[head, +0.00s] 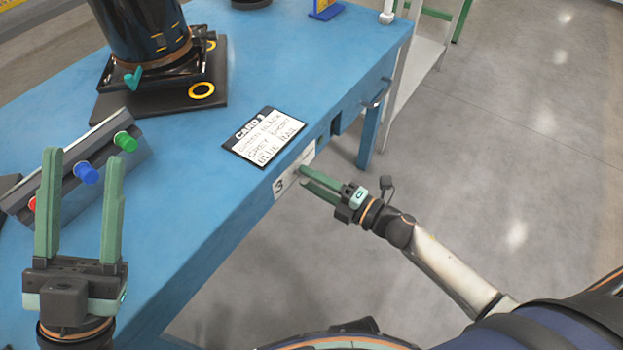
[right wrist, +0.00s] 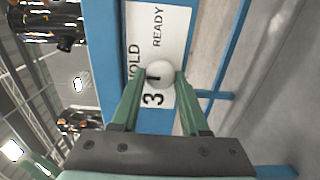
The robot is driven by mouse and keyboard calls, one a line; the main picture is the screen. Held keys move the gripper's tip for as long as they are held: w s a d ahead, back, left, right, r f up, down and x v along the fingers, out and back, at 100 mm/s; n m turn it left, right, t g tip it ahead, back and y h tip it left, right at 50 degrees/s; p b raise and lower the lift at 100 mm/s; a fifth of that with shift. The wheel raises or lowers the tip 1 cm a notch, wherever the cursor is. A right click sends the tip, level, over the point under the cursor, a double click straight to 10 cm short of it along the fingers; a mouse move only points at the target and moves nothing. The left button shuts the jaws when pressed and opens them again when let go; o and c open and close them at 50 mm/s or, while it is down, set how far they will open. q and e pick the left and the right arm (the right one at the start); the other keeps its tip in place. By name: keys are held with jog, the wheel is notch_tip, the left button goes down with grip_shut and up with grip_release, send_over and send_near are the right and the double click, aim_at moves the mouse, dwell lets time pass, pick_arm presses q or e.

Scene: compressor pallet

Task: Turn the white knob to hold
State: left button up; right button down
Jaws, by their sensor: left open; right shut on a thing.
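The white knob (right wrist: 159,74) sits on a white label plate (right wrist: 172,35) on the table's front side. In the right wrist view the plate carries the words READY and HOLD, the latter partly cut off, and a 3. My right gripper (head: 306,176) is shut on the knob, one green finger on each side in the right wrist view (right wrist: 153,90). In the head view the fingers hide the knob, and the plate (head: 281,186) shows beside them. Which way the knob points is unclear. My left gripper (head: 83,172) is open and empty over the table's left part.
A card (head: 263,137) lies on the blue table (head: 320,75) near the front edge. A dark block with green, blue and red buttons (head: 87,172) stands behind my left gripper. A dark cylinder (head: 140,30) stands on a black base at the back. Floor is clear at right.

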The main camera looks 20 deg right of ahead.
dwell(0.5)
jog(key=shift+c, duration=2.2)
grip_release()
jog(key=p+v, duration=0.1)
jog(key=v, duration=1.1)
jog(key=shift+s+d+p, duration=0.2)
jog(key=shift+d+p, duration=0.05)
jog(key=shift+p, duration=0.05)
